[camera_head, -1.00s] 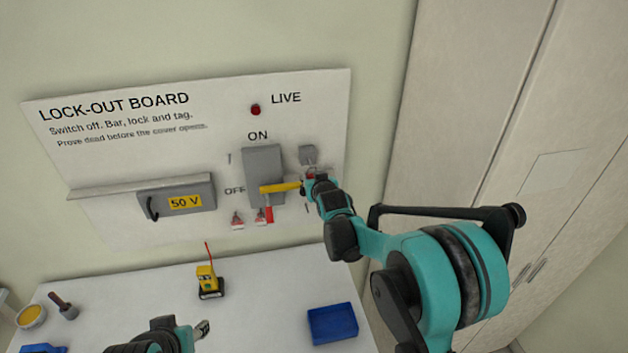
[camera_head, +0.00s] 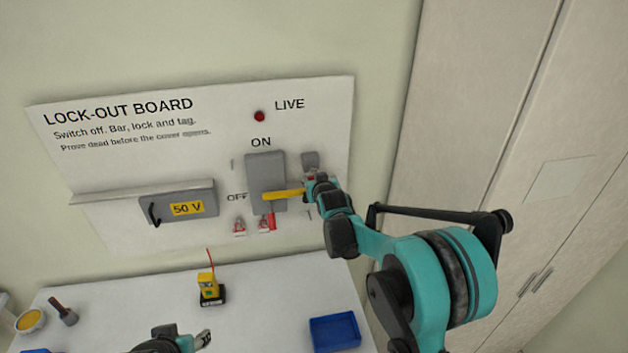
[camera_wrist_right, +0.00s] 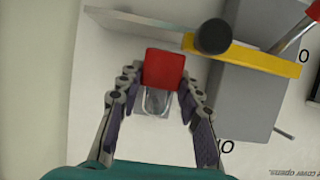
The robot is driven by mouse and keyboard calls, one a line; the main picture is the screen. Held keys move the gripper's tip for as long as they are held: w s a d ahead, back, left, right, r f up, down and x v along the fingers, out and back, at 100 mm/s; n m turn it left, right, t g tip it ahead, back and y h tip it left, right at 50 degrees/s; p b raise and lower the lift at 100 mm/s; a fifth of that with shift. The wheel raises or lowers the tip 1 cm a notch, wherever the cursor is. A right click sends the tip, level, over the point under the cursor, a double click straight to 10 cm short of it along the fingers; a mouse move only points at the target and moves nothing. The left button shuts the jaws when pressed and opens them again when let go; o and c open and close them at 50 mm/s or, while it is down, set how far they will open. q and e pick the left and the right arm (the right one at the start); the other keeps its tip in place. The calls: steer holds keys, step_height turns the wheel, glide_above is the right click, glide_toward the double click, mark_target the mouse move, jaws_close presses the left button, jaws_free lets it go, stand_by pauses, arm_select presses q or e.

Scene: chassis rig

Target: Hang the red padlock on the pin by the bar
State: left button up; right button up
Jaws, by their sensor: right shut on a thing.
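The red padlock (camera_wrist_right: 164,70) is between the fingers of my right gripper (camera_wrist_right: 162,92) in the right wrist view, with its clear-looking shackle towards the palm. In the head view my right gripper (camera_head: 309,186) is shut on it at the right end of the yellow bar (camera_head: 284,194). The yellow bar (camera_wrist_right: 255,59) crosses the grey switch box, just beside the padlock. A dark round end (camera_wrist_right: 213,37) stands in front of the bar; I cannot tell whether it is the pin. My left gripper (camera_head: 203,338) is low in the head view, its jaws unclear.
The grey switch box (camera_head: 266,170) has a red lever (camera_head: 271,220). Small red-and-white items (camera_head: 239,226) hang below it. A grey block (camera_head: 310,160) sits above my right gripper. The table holds a yellow tester (camera_head: 209,289) and a blue tray (camera_head: 335,331).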

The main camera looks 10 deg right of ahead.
steer(key=o, duration=1.3)
steer(key=v, duration=1.2)
steer(key=s+d+f+g+b, duration=0.1)
steer(key=s+f+g+b, duration=0.5)
steer(key=s+f+b, duration=1.9)
steer(key=s+f, duration=0.6)
steer(key=f, duration=0.2)
steer(key=shift+s+f+b, duration=0.2)
steer(key=shift+s+b, duration=0.15)
steer(key=shift+s, duration=0.05)
steer(key=shift+d, duration=0.1)
